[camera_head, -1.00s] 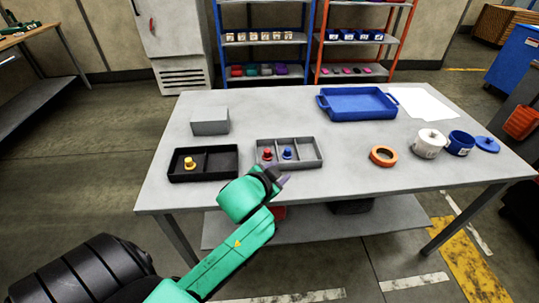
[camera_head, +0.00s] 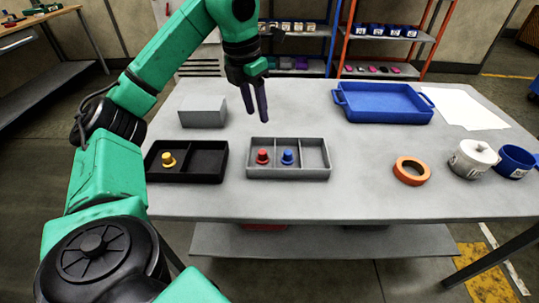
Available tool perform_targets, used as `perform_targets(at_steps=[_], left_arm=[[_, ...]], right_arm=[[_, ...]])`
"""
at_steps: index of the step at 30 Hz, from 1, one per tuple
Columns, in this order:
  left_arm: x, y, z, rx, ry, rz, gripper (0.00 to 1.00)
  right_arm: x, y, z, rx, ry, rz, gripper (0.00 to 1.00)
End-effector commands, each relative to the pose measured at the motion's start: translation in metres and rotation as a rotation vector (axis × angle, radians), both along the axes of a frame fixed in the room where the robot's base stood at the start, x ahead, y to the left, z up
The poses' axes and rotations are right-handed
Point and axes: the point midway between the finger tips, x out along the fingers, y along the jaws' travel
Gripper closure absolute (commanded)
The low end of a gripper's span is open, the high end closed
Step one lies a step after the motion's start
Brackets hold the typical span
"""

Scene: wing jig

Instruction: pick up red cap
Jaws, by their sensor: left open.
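The red cap (camera_head: 263,156) stands in the left compartment of the grey divided tray (camera_head: 318,174) on the table. A blue cap (camera_head: 288,157) stands to its right in the tray. My left gripper (camera_head: 257,115) is open and empty, with its fingers pointing down. In the picture it shows just above the tray's back edge, apart from the red cap. My right gripper is not in view.
A black tray (camera_head: 208,163) with a yellow cap (camera_head: 168,159) is left of the grey tray. A grey box (camera_head: 203,112) stands behind it. An orange ring (camera_head: 411,171), white pot (camera_head: 473,157), blue mug (camera_head: 515,161) and blue tray (camera_head: 384,115) are to the right.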

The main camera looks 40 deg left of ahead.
Motion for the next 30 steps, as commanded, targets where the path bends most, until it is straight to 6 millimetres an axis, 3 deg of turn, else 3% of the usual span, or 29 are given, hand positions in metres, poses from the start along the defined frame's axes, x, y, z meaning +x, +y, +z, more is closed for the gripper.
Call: perform_targets(at_steps=[4, 9, 21, 29, 30], left_arm=[[-0.002, 0.006, -0.03, 0.016, 0.023, 0.017, 0.54], [0.004, 0.004, -0.07, 0.015, 0.021, 0.014, 0.54], [0.013, 0.001, -0.134, 0.013, 0.019, 0.012, 0.54], [0.015, 0.0, -0.142, 0.012, 0.016, 0.01, 0.54], [0.015, 0.0, -0.142, 0.012, 0.016, 0.01, 0.61]], right_arm=[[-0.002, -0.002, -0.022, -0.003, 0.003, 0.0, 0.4], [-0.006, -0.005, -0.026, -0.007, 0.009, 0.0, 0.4], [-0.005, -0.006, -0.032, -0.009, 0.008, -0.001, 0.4], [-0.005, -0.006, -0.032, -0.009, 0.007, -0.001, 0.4], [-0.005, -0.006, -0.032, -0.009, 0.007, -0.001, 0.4]])
